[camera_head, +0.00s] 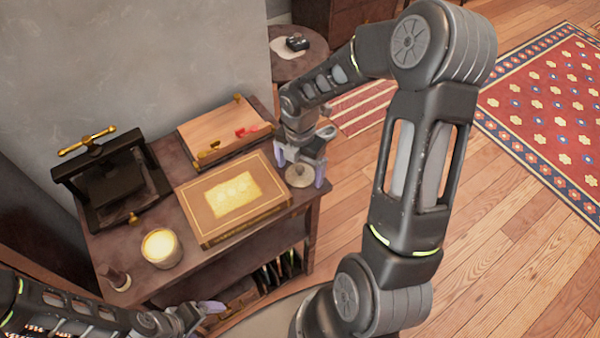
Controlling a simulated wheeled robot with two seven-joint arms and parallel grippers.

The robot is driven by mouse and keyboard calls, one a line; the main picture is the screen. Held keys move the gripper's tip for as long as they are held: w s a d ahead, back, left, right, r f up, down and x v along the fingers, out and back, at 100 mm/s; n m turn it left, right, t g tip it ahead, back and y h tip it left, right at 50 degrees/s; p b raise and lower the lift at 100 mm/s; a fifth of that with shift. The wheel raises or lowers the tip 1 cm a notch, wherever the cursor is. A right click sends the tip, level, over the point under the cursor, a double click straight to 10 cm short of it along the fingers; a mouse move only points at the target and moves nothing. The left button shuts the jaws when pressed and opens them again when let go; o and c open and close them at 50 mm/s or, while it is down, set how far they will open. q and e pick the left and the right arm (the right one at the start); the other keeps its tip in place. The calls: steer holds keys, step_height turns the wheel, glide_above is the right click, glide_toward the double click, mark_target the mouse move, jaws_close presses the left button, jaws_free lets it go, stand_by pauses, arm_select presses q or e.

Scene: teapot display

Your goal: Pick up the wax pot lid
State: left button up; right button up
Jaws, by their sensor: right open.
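A small round beige-grey lid with a knob, which looks like the wax pot lid (299,177), is at the right end of the dark wooden table. My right gripper (301,166) is over it, open, with its pale purple fingertips on either side of the lid. I cannot tell whether the fingers touch it. A round pot with glowing yellow contents, apparently the wax pot (160,249), stands open at the table's front left. My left gripper (208,311) is low at the front of the table, and its finger gap is not clear.
A large brown book (270,205) lies left of the lid. Behind it is a wooden box (200,130) with red and brass items. A black press (110,180) stands at left and a small dark stamp (117,279) at front left. Floor is clear at right.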

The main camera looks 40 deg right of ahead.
steer(key=shift+c, duration=0.5)
steer(key=c, duration=1.3)
